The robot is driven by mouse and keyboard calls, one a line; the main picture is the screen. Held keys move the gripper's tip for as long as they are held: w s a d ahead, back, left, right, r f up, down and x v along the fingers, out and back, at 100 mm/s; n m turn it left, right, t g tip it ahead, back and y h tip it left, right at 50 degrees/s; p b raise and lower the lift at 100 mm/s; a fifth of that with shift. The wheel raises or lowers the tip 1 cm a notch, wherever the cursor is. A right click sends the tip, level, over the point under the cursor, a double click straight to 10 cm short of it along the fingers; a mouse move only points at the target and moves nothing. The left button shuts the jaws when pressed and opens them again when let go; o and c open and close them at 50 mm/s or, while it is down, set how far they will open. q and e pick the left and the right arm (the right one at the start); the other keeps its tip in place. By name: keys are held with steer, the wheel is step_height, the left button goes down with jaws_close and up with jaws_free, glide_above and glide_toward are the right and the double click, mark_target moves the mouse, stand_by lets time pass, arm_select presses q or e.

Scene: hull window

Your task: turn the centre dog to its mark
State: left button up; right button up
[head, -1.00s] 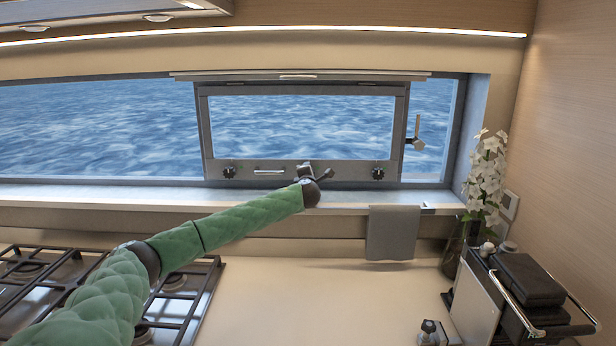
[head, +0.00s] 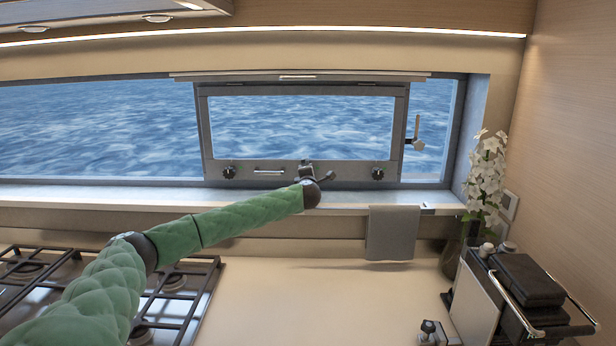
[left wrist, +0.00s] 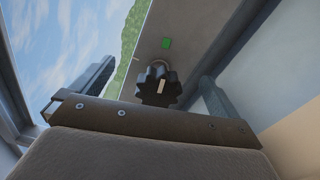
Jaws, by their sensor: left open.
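In the head view my left gripper (head: 306,167) is at the middle of the window's lower frame and hides the centre dog.
Side dogs, left (head: 229,172) and right (head: 377,173), sit on the same frame. A grey cloth (head: 393,232) hangs from the sill.

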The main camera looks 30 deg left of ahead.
arm_select(q)
steer(key=shift+p+v, duration=1.85)
steer(key=shift+v, duration=0.55)
steer(key=shift+p+v, duration=0.55)
steer(key=shift+v, duration=0.35)
steer(key=shift+s, duration=0.1)
